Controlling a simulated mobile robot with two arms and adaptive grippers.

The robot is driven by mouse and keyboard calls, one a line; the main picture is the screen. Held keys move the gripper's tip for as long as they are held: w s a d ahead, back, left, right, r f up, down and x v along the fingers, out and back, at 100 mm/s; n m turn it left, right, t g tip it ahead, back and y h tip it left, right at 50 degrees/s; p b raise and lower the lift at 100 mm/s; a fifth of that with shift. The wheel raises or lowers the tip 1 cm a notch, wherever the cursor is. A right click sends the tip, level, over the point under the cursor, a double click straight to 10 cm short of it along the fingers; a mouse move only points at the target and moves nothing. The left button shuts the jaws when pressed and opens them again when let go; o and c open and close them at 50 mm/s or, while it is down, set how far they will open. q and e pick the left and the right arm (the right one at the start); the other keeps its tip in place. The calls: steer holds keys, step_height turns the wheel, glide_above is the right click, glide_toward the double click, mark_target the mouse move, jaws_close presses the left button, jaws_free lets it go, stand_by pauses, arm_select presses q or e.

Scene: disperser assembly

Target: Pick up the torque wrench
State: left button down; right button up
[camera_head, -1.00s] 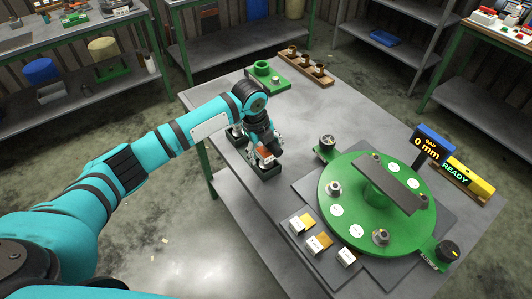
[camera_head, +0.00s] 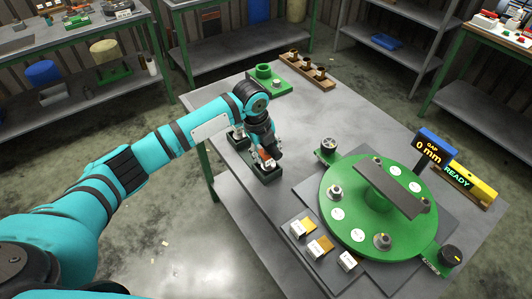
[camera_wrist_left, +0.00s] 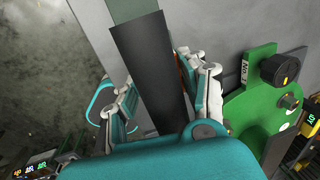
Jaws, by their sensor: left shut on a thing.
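My left gripper (camera_head: 263,160) is low over the left part of the grey table, at a dark holder (camera_head: 268,174). In the left wrist view, a long black bar-like handle, which looks like the torque wrench (camera_wrist_left: 148,70), runs between the fingers of the left gripper (camera_wrist_left: 155,85). The fingers are shut on it, one on each side. Its lower end is hidden behind my teal gripper body. In the head view my gripper and wrist hide most of the wrench. My right gripper is not in view.
A green round fixture (camera_head: 350,222) with a dark crossbar (camera_head: 390,190) stands to the right. Several labelled blocks (camera_head: 320,246) lie in front of it. A gap display (camera_head: 432,148) stands behind. A wooden rack (camera_head: 308,70) sits at the table's far edge. The table's middle (camera_head: 310,120) is clear.

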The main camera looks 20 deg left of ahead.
arm_select(q)
steer(key=shift+w+r, duration=0.1)
steer(key=shift+r, duration=0.45)
steer(key=shift+s+d+r+b, duration=0.15)
steer(key=shift+r+b, duration=0.15)
steer(key=shift+r, duration=0.15)
steer(key=shift+s+d+r+b, duration=0.15)
steer(key=shift+r+b, duration=0.15)
steer(key=shift+r, duration=0.15)
steer(key=s+d+b, duration=0.1)
steer(key=s+d, duration=0.2)
steer(key=s, duration=0.4)
steer(key=s+d+r+b, duration=0.1)
steer(key=s+d, duration=0.3)
steer(key=s, duration=0.2)
steer(key=shift+s+r+b, duration=0.3)
steer(key=shift+s+b, duration=0.05)
steer(key=shift+b, duration=0.05)
